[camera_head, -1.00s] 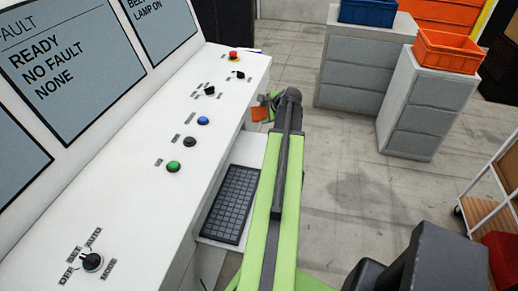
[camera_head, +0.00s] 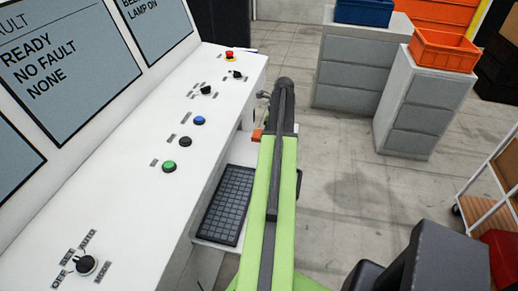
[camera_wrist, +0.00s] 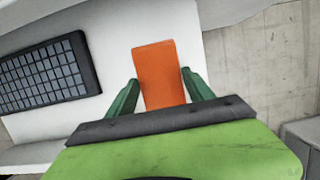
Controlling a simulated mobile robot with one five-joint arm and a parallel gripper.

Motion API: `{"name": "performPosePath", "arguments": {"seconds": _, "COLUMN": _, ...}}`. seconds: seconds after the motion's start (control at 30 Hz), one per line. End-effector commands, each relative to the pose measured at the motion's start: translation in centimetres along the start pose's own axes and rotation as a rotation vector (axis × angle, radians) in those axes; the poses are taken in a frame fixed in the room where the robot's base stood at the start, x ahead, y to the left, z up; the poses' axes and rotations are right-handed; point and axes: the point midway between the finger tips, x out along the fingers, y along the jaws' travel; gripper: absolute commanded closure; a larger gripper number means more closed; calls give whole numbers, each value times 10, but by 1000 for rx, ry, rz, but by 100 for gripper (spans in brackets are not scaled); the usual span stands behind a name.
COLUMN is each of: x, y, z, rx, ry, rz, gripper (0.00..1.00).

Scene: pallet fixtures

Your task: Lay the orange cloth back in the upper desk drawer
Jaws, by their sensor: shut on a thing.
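The orange cloth (camera_wrist: 157,62) looks like a flat orange rectangle held between my green fingers in the wrist view. My gripper (camera_wrist: 161,84) is shut on it, over or beside a white surface. In the head view only a small piece of the cloth (camera_head: 257,134) shows left of my arm, near the desk's right side. My fingers are hidden there behind the arm. The white desk (camera_head: 130,165) runs along the left. I cannot make out the upper drawer or whether the cloth touches anything.
A dark keyboard (camera_head: 228,204) lies on a white shelf below the desktop, left of my arm; it also shows in the wrist view (camera_wrist: 45,75). Buttons and knobs line the desktop. Grey cabinets bear a blue crate (camera_head: 365,12) and an orange crate (camera_head: 443,51).

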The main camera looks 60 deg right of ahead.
Motion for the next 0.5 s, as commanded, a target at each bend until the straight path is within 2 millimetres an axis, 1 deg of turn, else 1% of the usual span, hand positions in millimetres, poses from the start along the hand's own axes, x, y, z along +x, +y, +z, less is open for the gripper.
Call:
{"name": "performPosePath", "arguments": {"seconds": 0.03, "x": 14, "y": -2, "z": 7, "rx": -2, "ry": 0, "rz": 0, "gripper": 71}}
{"name": "performPosePath", "arguments": {"seconds": 0.1, "x": 20, "y": -2, "z": 15, "rx": -1, "ry": 0, "rz": -1, "gripper": 71}}
{"name": "performPosePath", "arguments": {"seconds": 0.2, "x": 22, "y": -3, "z": 21, "rx": -1, "ry": 0, "rz": -1, "gripper": 71}}
{"name": "performPosePath", "arguments": {"seconds": 0.3, "x": 22, "y": -2, "z": 21, "rx": 0, "ry": 0, "rz": -1, "gripper": 71}}
{"name": "performPosePath", "arguments": {"seconds": 0.37, "x": 26, "y": -2, "z": 20, "rx": 0, "ry": 0, "rz": -1, "gripper": 71}}
{"name": "performPosePath", "arguments": {"seconds": 0.5, "x": 50, "y": -2, "z": 13, "rx": -1, "ry": 0, "rz": -1, "gripper": 71}}
